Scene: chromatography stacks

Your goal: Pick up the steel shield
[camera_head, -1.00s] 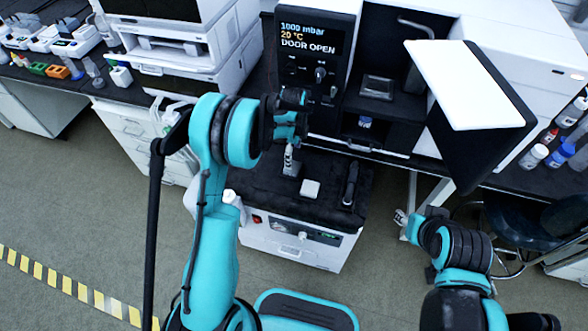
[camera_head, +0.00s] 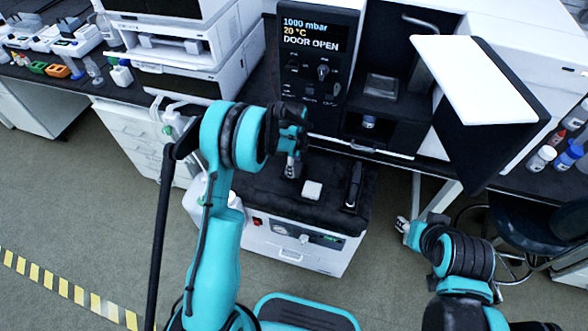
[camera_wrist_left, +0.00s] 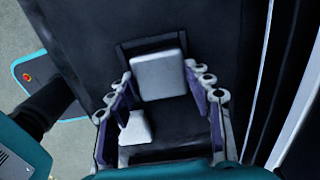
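A pale grey, square plate (camera_wrist_left: 158,75), which I take to be the steel shield, lies ahead of my left fingers against a dark frame in the left wrist view. A light square plate on the black cart top, likely the same one, shows in the head view (camera_head: 312,190). My left gripper (camera_wrist_left: 165,92) is open, its purple-padded fingers either side of the space just before the plate. In the head view my left gripper (camera_head: 291,160) points down above the cart top. A smaller pale block (camera_wrist_left: 135,128) shows by the left-hand finger.
The black cart top (camera_head: 330,221) also bears a dark upright item (camera_head: 353,184). Behind it stands an instrument with a lit display (camera_head: 310,35), an open chamber and a raised door panel (camera_head: 475,85). Bottles (camera_head: 540,157) stand at the right.

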